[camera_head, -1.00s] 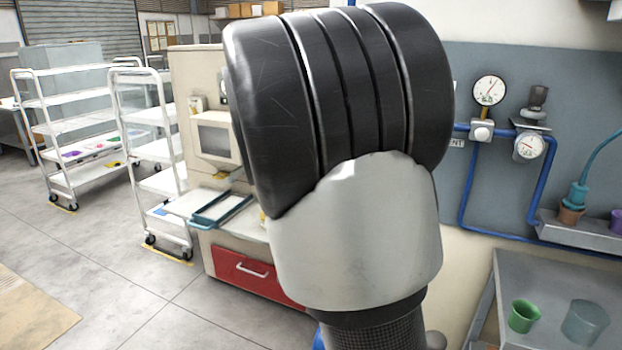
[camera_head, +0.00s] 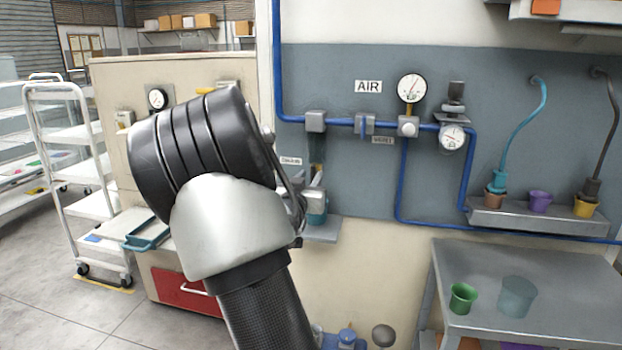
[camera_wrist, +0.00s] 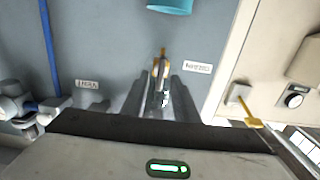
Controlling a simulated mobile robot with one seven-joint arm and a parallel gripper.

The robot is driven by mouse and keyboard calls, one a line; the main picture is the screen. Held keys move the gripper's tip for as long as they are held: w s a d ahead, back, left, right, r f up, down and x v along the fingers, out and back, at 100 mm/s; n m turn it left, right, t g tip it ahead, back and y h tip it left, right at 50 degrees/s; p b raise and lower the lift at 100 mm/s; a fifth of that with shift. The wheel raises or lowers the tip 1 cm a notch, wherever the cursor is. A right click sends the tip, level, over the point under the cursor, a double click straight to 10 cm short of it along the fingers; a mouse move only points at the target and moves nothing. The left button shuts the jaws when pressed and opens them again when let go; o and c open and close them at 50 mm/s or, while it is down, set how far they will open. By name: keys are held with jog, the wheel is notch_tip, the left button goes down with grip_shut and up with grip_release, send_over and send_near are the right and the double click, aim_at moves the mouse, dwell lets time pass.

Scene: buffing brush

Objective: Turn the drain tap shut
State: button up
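The drain tap (camera_wrist: 161,72) is a small brass and metal fitting on the grey wall panel, beside a small label (camera_wrist: 197,67) that appears upside down in the wrist view. In the head view, this label (camera_head: 291,161) sits just left of the tap area, which my arm partly hides. My gripper (camera_wrist: 160,98) points at the tap. Its two dark fingers stand apart, with the tap in line with the gap between them. I cannot tell whether they touch it. A teal cup (camera_wrist: 171,5) shows beyond the tap; in the head view this cup (camera_head: 316,208) is below the tap area.
Blue air pipes (camera_head: 400,185) and gauges (camera_head: 412,87) are on the wall to the right. A small shelf (camera_head: 322,231) sticks out under the teal cup. A grey table (camera_head: 535,262) with cups stands at lower right. A white trolley (camera_head: 105,200) and a cabinet (camera_head: 110,85) stand left.

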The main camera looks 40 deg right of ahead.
jog(key=shift+x, duration=0.95)
jog(key=shift+c, duration=0.2)
grip_shut()
